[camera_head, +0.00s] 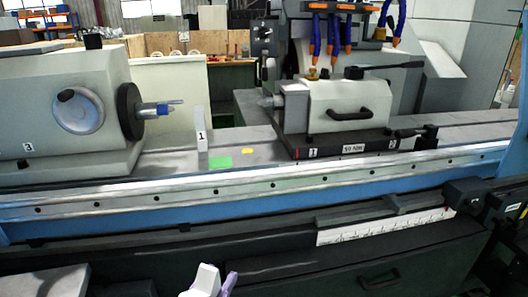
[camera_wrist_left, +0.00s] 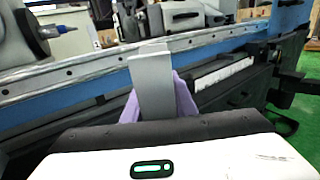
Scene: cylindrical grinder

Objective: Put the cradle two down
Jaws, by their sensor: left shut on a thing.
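Cradle two, a pale grey upright piece (camera_wrist_left: 152,85), is between the purple fingers of my left gripper (camera_wrist_left: 165,105) in the left wrist view. In the head view the cradle's pale top (camera_head: 206,278) and a purple fingertip of the left gripper (camera_head: 226,285) show at the bottom edge, in front of the grinder. The gripper is shut on the cradle. Cradle one (camera_head: 201,136), a pale upright plate marked 1, stands on the grinder table (camera_head: 172,158). A green patch (camera_head: 220,162) and a yellow patch (camera_head: 248,151) lie to its right. My right gripper is not in view.
The headstock (camera_head: 60,110) with its spindle stands left of cradle one. The tailstock (camera_head: 345,105) stands at the right, with a black lever on top. The table's metal front rail (camera_head: 270,185) runs across the front. Bare table lies around the coloured patches.

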